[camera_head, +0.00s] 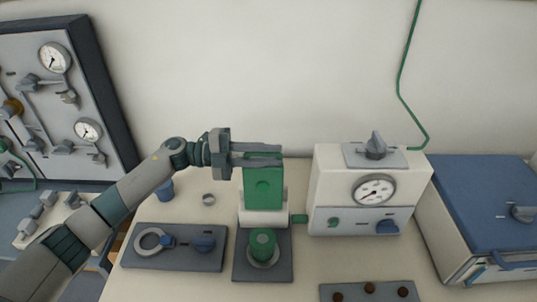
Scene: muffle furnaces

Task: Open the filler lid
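A green box-shaped unit (263,190) stands on a white base (262,217) in the middle of the bench. A round green knob or cap (263,243) sits in front of it on a dark plate. I cannot tell for sure which part is the filler lid. My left gripper (281,153) reaches in from the left, with its two fingers pointing right at the top edge of the green unit. A thin strip of green shows between the fingers. Whether they touch or hold it cannot be made out. My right gripper is out of view.
A white gauge box (366,165) with knobs stands right of the green unit, with a blue-topped case (490,205) beyond it. A dark plate (175,262) with a ring and blue knob lies left. A gauge panel (62,100) stands at far left.

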